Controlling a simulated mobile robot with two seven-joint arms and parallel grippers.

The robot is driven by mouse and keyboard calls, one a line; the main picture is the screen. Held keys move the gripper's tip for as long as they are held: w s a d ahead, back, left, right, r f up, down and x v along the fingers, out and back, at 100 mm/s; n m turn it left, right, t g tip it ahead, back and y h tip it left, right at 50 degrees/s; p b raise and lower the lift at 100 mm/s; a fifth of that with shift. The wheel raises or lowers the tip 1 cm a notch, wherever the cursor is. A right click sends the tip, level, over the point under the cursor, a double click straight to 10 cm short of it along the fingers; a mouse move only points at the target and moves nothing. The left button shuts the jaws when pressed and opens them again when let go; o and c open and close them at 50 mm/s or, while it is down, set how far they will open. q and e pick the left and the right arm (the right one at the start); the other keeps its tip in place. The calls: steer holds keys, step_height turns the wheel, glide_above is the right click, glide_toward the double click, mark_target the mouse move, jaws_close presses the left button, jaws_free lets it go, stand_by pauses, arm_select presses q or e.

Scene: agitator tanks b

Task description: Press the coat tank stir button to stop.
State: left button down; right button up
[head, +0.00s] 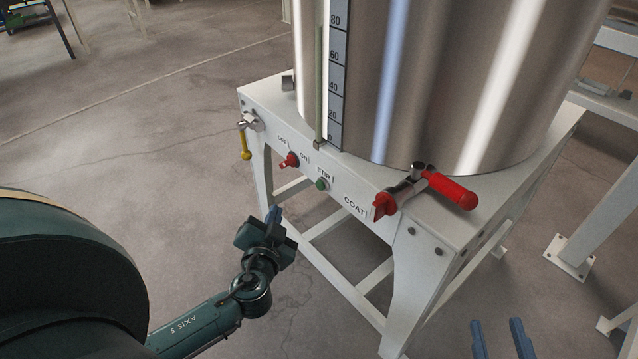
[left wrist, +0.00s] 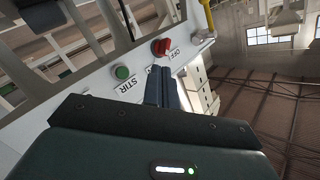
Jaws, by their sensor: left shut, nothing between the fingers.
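The coat tank (head: 440,80) is a steel cylinder on a white stand. The green stir button (head: 322,184) is on the stand's front panel, between the red off/on knob (head: 290,160) and the COAT label (head: 354,208). My left gripper (head: 273,214) is shut and empty, in front of and below the panel, apart from the button. In the left wrist view, its shut fingers (left wrist: 161,88) point at the panel between the green button (left wrist: 122,72) and the red knob (left wrist: 161,47). My right gripper (head: 500,340) shows two separated fingertips at the bottom edge, open and empty.
A red-handled valve (head: 448,190) sticks out at the panel's right end. A small yellow-handled valve (head: 245,145) is at its left end. The white stand's legs (head: 408,290) reach the floor. Open concrete floor (head: 150,130) lies to the left.

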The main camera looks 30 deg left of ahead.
mark_target(321, 185)
arm_select(q)
steer(key=w+d, duration=0.3)
steer(key=w, duration=0.5)
steer(key=shift+d+b, duration=0.2)
steer(key=shift+b, duration=0.1)
steer(key=shift+w, duration=0.1)
stand_by(0.4)
stand_by(1.3)
steer(key=shift+w+d, duration=0.15)
steer(key=shift+w, duration=0.25)
